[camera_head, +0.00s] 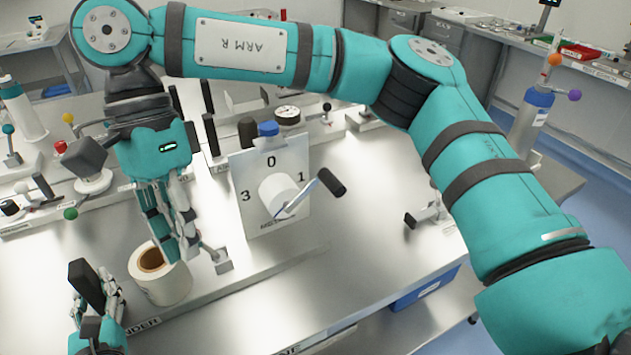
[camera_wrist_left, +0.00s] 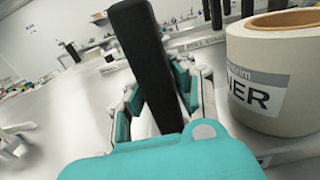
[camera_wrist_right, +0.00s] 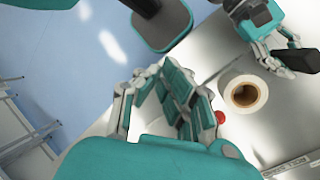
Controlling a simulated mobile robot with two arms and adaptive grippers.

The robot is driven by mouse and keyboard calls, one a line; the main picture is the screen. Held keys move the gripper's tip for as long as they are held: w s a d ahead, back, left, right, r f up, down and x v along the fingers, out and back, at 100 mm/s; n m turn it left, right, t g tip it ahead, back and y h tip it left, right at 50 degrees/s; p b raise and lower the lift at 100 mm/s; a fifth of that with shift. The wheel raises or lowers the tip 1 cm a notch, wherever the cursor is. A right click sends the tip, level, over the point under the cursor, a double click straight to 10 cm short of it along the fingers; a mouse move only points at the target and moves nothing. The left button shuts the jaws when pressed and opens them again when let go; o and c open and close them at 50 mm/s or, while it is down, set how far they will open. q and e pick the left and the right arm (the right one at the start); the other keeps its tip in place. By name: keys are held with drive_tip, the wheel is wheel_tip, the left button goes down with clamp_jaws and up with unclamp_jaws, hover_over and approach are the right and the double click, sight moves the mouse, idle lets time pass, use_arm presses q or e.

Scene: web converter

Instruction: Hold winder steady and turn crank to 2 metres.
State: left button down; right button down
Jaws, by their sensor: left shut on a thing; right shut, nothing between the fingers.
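The winder's white dial plate (camera_head: 252,180) stands upright in the middle of the head view, with 0 at top, 1 at right and 3 at left. The crank (camera_head: 300,198) comes out from its white hub (camera_head: 277,192) and slants up right to a black grip (camera_head: 331,182), near the 1. My left gripper (camera_head: 92,300) is shut on a black upright handle (camera_head: 84,282), which fills the jaws in the left wrist view (camera_wrist_left: 150,60). My right gripper (camera_head: 180,240) is shut and empty, pointing down beside the paper-wrapped roll (camera_head: 165,285), apart from the crank.
The roll also shows in the right wrist view (camera_wrist_right: 243,108). My right arm arches over the bench. A small black-knobbed fixture (camera_head: 425,215) stands right of the dial, and a blue bin (camera_head: 420,290) hangs below the bench edge. The bench in front of the dial is clear.

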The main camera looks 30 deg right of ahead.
sight(301, 194)
drive_tip(key=w+d+r+m+t+h, duration=0.5)
drive_tip(key=w+d+m+h, duration=0.15)
drive_tip(key=d, duration=0.45)
drive_tip(key=d+r+x, duration=0.1)
drive_tip(key=d+x, duration=0.1)
drive_tip(key=x, duration=1.1)
drive_tip(key=shift+d+n+h, duration=0.15)
drive_tip(key=shift+n+h, duration=0.3)
drive_tip(key=shift+s, duration=0.1)
